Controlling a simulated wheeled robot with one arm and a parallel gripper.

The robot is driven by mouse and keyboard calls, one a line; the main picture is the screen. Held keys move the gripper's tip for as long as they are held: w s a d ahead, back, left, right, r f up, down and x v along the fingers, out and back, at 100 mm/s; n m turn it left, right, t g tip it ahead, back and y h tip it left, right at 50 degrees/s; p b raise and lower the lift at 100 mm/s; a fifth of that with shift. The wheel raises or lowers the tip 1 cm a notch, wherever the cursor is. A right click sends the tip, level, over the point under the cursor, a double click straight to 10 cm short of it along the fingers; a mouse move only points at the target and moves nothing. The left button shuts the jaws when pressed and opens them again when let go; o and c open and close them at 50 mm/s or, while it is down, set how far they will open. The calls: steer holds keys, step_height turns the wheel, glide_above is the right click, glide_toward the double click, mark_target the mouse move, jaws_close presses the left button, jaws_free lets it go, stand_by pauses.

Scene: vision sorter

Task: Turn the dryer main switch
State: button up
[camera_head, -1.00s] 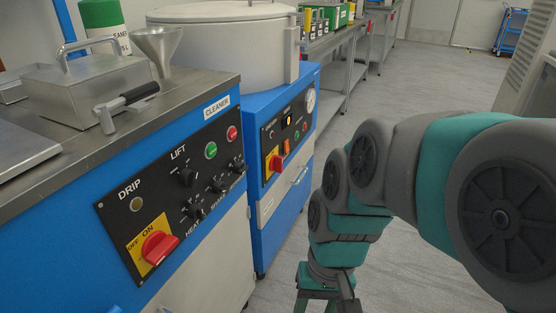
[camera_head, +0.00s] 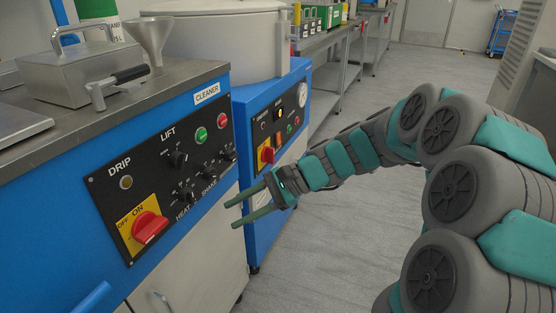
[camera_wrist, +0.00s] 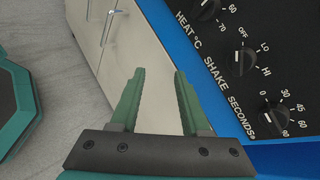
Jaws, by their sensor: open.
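A red rotary switch (camera_head: 266,155) on a yellow plate sits on the dark panel of the blue machine at the back, under a large pale drum; no label naming that machine is readable. A larger red switch (camera_head: 149,227) on a yellow ON/OFF plate is on the nearer machine, labelled CLEANER. My gripper (camera_head: 232,214) is open and empty, fingers pointing left, in front of the cleaner's right end. It is below and left of the back machine's switch, apart from it. In the wrist view, the open fingers (camera_wrist: 160,72) face a pale cabinet front; neither red switch shows there.
The cleaner's black panel (camera_head: 110,187) carries several knobs and green and red buttons; its HEAT and SHAKE knobs (camera_wrist: 241,62) lie right of the fingers in the wrist view. A blue handle (camera_head: 92,298) sticks out at lower left. Grey floor (camera_head: 335,245) is open right of the machines.

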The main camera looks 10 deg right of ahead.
steer(key=w+d+f+m+t+y, duration=0.1)
steer(key=w+d+m+t, duration=0.15)
steer(key=w, duration=0.35)
steer(key=w+d+m+t+y, duration=0.2)
steer(key=w+d+m, duration=0.15)
steer(key=w, duration=0.25)
steer(key=m+t+b, duration=0.2)
steer(key=m+t, duration=0.4)
steer(key=m, duration=0.1)
glide_toward(269, 155)
steer(key=x, duration=0.7)
steer(key=shift+w+h, duration=0.35)
steer(key=shift+h, duration=0.05)
steer(key=shift+d+r, duration=0.1)
steer(key=shift+r, duration=0.05)
jaws_close()
